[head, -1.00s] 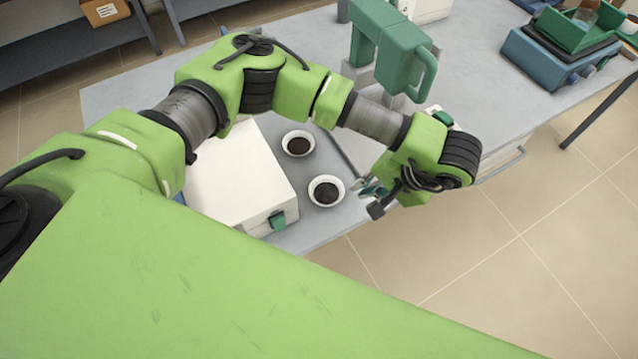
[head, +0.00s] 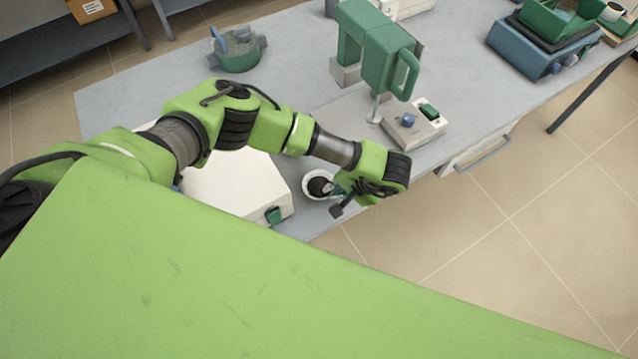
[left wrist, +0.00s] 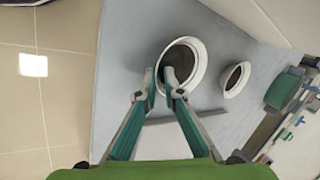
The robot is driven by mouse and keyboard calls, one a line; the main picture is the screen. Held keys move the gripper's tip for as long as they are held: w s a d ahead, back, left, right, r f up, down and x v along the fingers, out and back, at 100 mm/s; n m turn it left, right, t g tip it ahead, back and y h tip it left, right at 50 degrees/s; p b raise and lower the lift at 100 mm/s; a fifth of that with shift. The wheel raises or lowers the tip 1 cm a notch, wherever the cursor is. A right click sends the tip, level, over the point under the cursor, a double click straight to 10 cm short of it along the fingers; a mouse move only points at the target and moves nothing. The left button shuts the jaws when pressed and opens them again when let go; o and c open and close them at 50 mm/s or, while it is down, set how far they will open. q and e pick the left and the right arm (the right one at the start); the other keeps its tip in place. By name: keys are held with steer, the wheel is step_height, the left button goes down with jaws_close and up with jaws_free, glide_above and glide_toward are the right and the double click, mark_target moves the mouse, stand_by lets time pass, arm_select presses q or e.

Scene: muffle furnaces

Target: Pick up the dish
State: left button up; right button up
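A white dish with dark contents (head: 307,188) stands on the grey table; in the left wrist view the same dish (left wrist: 203,58) lies just ahead of the fingertips. My left gripper (head: 338,190) reaches it from the right. In the left wrist view my left gripper (left wrist: 160,82) is open, with a gap between the fingertips. The fingers appear to straddle the near rim, one outside and one over the inside. I cannot tell whether they touch it. A second such dish (left wrist: 244,80) stands beside it, hidden behind my arm in the head view. My right gripper is not in view.
A white box-like device with a green switch (head: 230,188) stands left of the dish. A green stand mixer (head: 376,45) and a small device with a blue knob (head: 414,125) stand behind. The table's front edge is close to the dish.

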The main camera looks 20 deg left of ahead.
arm_select(q)
jaws_close()
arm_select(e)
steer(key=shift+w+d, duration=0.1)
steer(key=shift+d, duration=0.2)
arm_select(q)
steer(key=shift+r, duration=0.2)
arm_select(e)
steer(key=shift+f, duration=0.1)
